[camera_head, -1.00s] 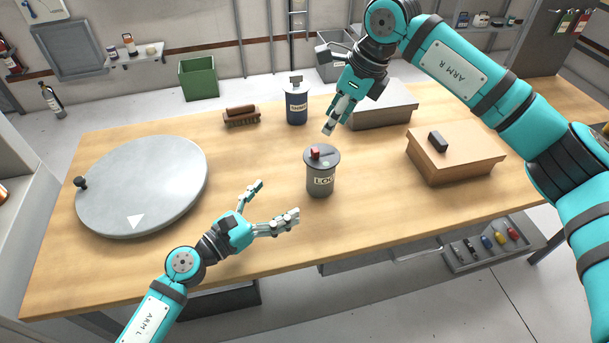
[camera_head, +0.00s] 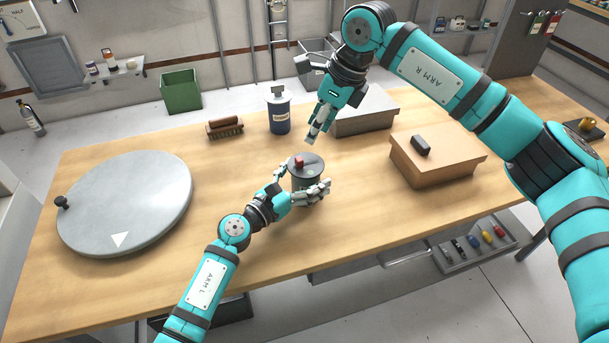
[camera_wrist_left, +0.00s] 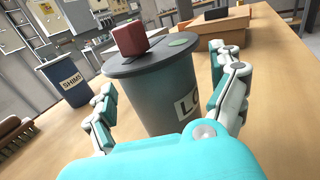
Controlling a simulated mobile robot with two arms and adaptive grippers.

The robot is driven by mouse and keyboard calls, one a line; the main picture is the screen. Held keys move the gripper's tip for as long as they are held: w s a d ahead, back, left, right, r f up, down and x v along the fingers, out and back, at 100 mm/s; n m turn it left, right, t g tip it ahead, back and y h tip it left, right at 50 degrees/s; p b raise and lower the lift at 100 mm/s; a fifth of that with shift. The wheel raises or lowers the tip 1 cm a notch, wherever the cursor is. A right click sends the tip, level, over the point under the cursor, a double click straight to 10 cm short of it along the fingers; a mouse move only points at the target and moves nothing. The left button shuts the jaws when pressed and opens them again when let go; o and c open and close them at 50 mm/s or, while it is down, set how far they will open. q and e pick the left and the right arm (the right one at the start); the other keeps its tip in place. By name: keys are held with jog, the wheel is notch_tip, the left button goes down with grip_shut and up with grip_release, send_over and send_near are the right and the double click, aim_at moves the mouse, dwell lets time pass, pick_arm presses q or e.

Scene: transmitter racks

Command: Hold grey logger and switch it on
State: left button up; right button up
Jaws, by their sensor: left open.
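The grey logger (camera_head: 305,166) is a grey canister standing upright on the table, with a dark lid and a red switch (camera_head: 299,161) on top. In the left wrist view the logger (camera_wrist_left: 155,95) fills the middle, with the red switch (camera_wrist_left: 130,38), a green patch on the lid and part of a label. My left gripper (camera_head: 302,183) is open, its fingers on either side of the logger; they also show in the left wrist view (camera_wrist_left: 168,100). I cannot tell whether they touch it. My right gripper (camera_head: 314,138) hangs just above and behind the logger; its fingers look close together.
A blue labelled canister (camera_head: 279,112) and a brown brush (camera_head: 224,127) stand behind. A round grey plate (camera_head: 125,200) lies at the left. A grey box (camera_head: 365,115) is behind my right gripper. A tan box (camera_head: 437,162) with a dark block stands at the right.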

pick_arm(q)
jog(key=c, duration=1.5)
